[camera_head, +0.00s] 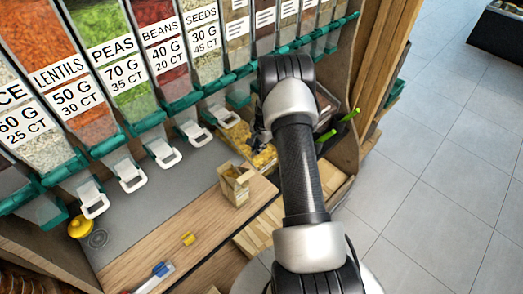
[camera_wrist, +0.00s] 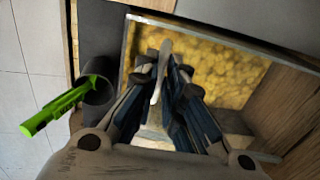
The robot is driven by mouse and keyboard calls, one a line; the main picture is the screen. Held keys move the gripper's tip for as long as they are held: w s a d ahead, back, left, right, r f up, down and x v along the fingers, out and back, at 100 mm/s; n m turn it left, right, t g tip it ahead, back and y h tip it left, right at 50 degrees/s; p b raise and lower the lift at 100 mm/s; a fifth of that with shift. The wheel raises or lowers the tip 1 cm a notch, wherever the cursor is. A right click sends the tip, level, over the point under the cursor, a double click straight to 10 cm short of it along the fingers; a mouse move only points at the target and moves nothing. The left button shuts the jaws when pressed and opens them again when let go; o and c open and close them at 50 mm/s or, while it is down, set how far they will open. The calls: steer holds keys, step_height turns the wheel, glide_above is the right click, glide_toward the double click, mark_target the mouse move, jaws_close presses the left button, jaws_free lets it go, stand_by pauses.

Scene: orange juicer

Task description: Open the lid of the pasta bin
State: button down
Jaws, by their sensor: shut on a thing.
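The pasta bin shows in the wrist view, with yellow pasta (camera_wrist: 215,65) inside a grey-edged frame (camera_wrist: 240,42). In the head view the pasta (camera_head: 240,135) shows at the left of my arm, which hides part of the bin. My gripper (camera_wrist: 163,66) is over the bin, its fingers closed around a thin pale piece (camera_wrist: 158,86) that looks like the lid's handle. In the head view my gripper (camera_head: 260,140) is mostly hidden behind my wrist. I cannot tell whether the lid is raised at all.
A green-handled scoop (camera_wrist: 55,108) sits in a dark holder beside the bin; green handles (camera_head: 348,116) also show right of my arm. A paper bag (camera_head: 235,185) stands on the wooden counter (camera_head: 180,222). Dispensers with white levers (camera_head: 163,152) line the back.

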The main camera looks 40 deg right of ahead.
steer(key=shift+w, duration=0.2)
steer(key=shift+s, duration=0.2)
steer(key=c, duration=1.7)
jaws_free()
